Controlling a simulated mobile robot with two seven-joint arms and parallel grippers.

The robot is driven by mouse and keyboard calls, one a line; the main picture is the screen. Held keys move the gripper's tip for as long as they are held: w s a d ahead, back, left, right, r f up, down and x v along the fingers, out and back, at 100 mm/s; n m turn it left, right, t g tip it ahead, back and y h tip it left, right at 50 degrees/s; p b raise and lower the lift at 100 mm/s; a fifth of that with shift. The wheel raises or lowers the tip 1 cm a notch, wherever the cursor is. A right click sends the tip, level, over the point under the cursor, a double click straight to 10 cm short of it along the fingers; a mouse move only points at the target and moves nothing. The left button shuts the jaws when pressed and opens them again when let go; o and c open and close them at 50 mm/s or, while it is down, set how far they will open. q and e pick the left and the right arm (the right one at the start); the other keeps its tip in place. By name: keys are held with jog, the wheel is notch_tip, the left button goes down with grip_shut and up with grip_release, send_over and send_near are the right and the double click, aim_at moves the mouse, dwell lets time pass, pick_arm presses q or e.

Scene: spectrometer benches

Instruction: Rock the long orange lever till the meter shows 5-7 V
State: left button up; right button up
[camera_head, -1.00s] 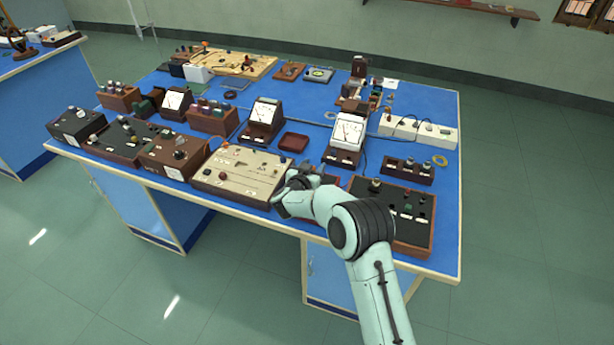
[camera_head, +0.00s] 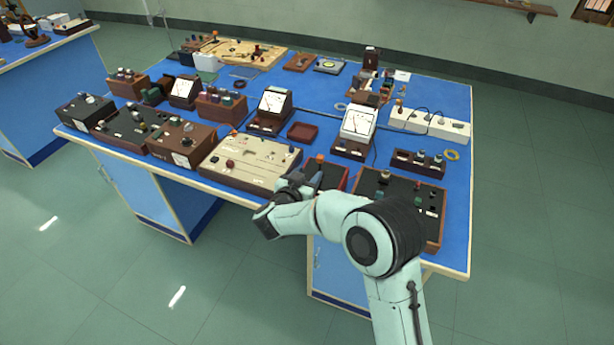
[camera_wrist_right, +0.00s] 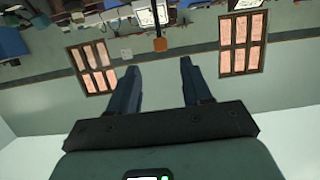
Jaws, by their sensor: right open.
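The orange-tipped lever (camera_head: 320,158) shows just beyond my right gripper (camera_head: 312,179) in the head view, above a dark red box. The gripper and wrist hide the lever's lower part. In the right wrist view, which looks upside down, its orange end (camera_wrist_right: 160,45) on a dark rod lies between the lines of the two fingers, beyond the tips. My right gripper (camera_wrist_right: 158,70) is open and empty there, apart from the lever. A white-faced meter (camera_head: 359,122) stands behind the lever; its needle reading is too small to tell. My left gripper is out of view.
A cream panel box (camera_head: 250,162) sits left of my right gripper, and a black-topped box (camera_head: 399,200) sits to its right. A small red tray (camera_head: 302,131) and a white power strip (camera_head: 430,124) lie farther back. The blue bench (camera_head: 456,210) is crowded along its front.

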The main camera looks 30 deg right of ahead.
aim_at(319, 161)
jog(key=shift+s+a+f, duration=0.1)
jog(key=shift+a+f, duration=0.1)
jog(key=shift+f, duration=0.1)
jog(key=c, duration=0.5)
jog(key=shift+t+h, duration=0.4)
jog(key=shift+h, duration=0.4)
jog(key=s+a+f, duration=0.1)
jog(key=s+a+f+b, duration=0.1)
jog(key=a+f, duration=0.1)
jog(key=shift+s+f, duration=0.1)
jog(key=shift+f, duration=0.05)
grip_shut()
jog(key=shift+t+h, duration=0.8)
jog(key=shift+t, duration=0.1)
jog(key=p+x, duration=0.3)
jog(key=x, duration=0.6)
jog(key=shift+w+d, duration=0.5)
jog(key=shift+d, duration=0.05)
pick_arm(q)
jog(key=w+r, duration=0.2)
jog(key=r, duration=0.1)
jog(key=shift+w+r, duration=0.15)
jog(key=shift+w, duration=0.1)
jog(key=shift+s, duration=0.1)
